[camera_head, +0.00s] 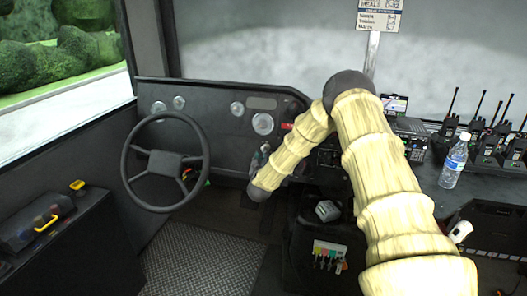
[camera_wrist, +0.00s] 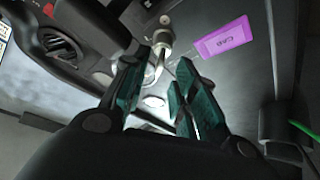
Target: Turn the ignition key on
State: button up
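My gripper (camera_wrist: 167,72) is open, with its two teal-padded fingers apart in the wrist view. A small pale metal piece (camera_wrist: 164,46), which looks like the ignition key or its lock, shows at the dash panel just beyond the fingertips. A thin metal ring or shaft shows between the fingers. I cannot tell whether the fingers touch it. In the head view my gripper (camera_head: 261,158) is small beside the dash, and the key cannot be made out.
The black steering wheel (camera_head: 165,161) is left of my arm. The dashboard (camera_head: 205,108) with round gauges is behind it. A water bottle (camera_head: 454,162) and several radios (camera_head: 490,140) stand on the right counter. Colored levers (camera_head: 327,252) are below my arm. The floor (camera_head: 205,260) is clear.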

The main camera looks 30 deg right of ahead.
jog(key=shift+x, duration=3.1)
grip_shut()
